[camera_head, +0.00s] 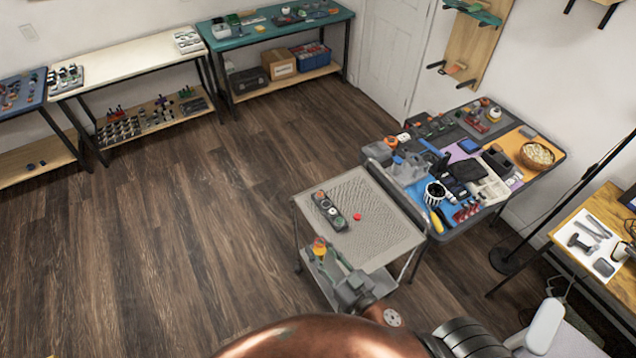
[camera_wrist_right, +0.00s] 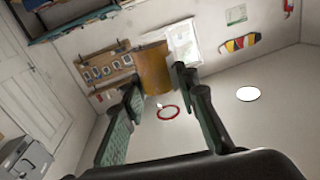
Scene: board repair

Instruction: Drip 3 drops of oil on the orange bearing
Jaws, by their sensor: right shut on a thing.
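My right gripper (camera_head: 323,265) is at the near left edge of a grey cart. It is shut on an amber oil bottle (camera_head: 319,245) with an orange-red top, held near the cart's edge. In the right wrist view the bottle (camera_wrist_right: 153,68) sits between the two green-padded fingers (camera_wrist_right: 156,88). A dark strip holder (camera_head: 329,211) with several round parts lies on the cart top, beyond the bottle. My left gripper is not in view.
The cart top (camera_head: 385,235) is mostly bare, with a small red round thing (camera_head: 357,217) right of the holder. A crowded workbench (camera_head: 445,232) adjoins the cart on the right. Open wooden floor (camera_head: 180,220) lies to the left.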

